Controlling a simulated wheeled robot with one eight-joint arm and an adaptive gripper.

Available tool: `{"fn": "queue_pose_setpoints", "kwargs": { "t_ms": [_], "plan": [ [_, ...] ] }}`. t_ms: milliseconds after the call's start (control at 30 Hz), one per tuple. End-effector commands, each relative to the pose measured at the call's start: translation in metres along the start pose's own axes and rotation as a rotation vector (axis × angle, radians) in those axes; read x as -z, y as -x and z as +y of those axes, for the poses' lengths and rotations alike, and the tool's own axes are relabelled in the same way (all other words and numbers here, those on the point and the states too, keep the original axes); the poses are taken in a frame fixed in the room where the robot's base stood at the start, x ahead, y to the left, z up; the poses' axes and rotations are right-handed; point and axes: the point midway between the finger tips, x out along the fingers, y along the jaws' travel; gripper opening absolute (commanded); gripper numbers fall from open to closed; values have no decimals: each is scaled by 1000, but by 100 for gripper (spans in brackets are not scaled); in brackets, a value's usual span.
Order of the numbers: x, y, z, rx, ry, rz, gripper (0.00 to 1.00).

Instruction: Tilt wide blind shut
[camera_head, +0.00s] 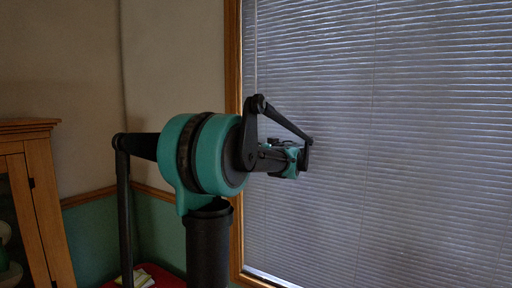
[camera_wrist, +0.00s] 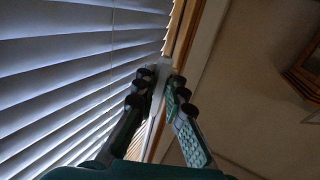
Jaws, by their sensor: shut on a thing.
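The wide blind (camera_head: 400,150) covers the window with pale horizontal slats, and thin lines show between them. In the wrist view the blind (camera_wrist: 60,70) fills the left side; its slats are tilted, with dark bands between them. My gripper (camera_wrist: 160,88) is shut on a pale, thin wand (camera_wrist: 155,118) that runs between its fingers, close to the blind's edge at the wooden frame. In the head view my gripper (camera_head: 290,160) is in front of the blind's left part; its fingertips are mostly hidden by my arm.
The wooden window frame (camera_head: 234,60) stands just left of the blind, and bare wall lies beyond it. A wooden cabinet (camera_head: 45,200) is at the far left. Something red with a pale item on it (camera_head: 150,277) is low behind my arm.

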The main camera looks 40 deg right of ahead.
Motion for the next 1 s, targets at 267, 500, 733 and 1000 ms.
{"fn": "queue_pose_setpoints", "kwargs": {
  "t_ms": [267, 500, 733, 1000],
  "plan": [
    [1, -1, 0, 0, -1, 1, 0],
    [0, 0, 0, -1, 0, 1, 20],
    [0, 4, 0, -2, 0, 1, 20],
    [0, 47, 1, -5, 0, 1, 20]
  ]
}}
